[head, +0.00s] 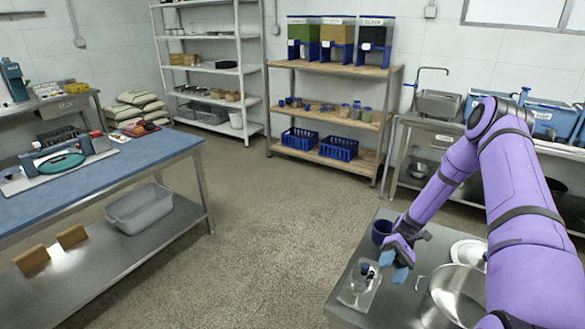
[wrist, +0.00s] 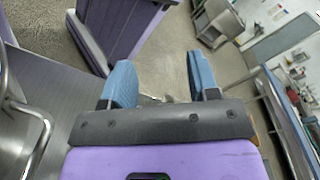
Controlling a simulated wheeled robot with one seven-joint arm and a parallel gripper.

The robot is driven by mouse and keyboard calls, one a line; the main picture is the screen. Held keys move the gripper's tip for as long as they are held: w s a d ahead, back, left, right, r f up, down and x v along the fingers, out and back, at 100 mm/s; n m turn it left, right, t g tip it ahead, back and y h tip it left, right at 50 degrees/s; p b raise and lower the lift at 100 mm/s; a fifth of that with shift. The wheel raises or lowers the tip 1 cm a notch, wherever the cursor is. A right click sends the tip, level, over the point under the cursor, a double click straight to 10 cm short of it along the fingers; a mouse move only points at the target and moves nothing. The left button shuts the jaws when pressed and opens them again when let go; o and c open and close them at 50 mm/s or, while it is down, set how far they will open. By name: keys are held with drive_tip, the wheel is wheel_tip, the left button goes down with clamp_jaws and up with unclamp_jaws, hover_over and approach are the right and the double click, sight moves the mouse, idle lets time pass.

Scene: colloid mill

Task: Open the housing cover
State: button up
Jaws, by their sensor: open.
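My gripper (head: 396,262) is in the head view, above the left part of the steel table at lower right. In the wrist view my gripper (wrist: 162,72) has its two blue fingers spread wide with nothing held between them. A small device with a dark knob on a pale, shiny base (head: 360,284) stands on the table just left of and below the gripper, apart from it. It may be the mill with its housing cover, but it is too small to tell the cover or its state.
A dark blue cup (head: 381,231) stands behind my gripper. A blue-topped bench (head: 110,168) is at left. The floor between (head: 255,235) is clear.

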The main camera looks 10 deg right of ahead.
drive_tip(key=a+r+t+h, duration=0.25)
drive_tip(key=r+h, duration=0.25)
drive_tip(key=r, duration=0.8)
drive_tip(key=a+r+t+h, duration=0.2)
drive_tip(key=r+t+h, duration=0.2)
drive_tip(key=r, duration=0.9)
drive_tip(key=s+a+r+t+h, duration=0.1)
drive_tip(key=s+a+r+t, duration=0.1)
drive_tip(key=s+r+t, duration=0.3)
drive_tip(key=s+a+r+t+h, duration=0.2)
drive_tip(key=s+r+t, duration=0.4)
drive_tip(key=s+r, duration=0.5)
drive_tip(key=shift+s+a+r, duration=0.25)
drive_tip(key=shift+s+a, duration=0.1)
drive_tip(key=shift+a, duration=0.15)
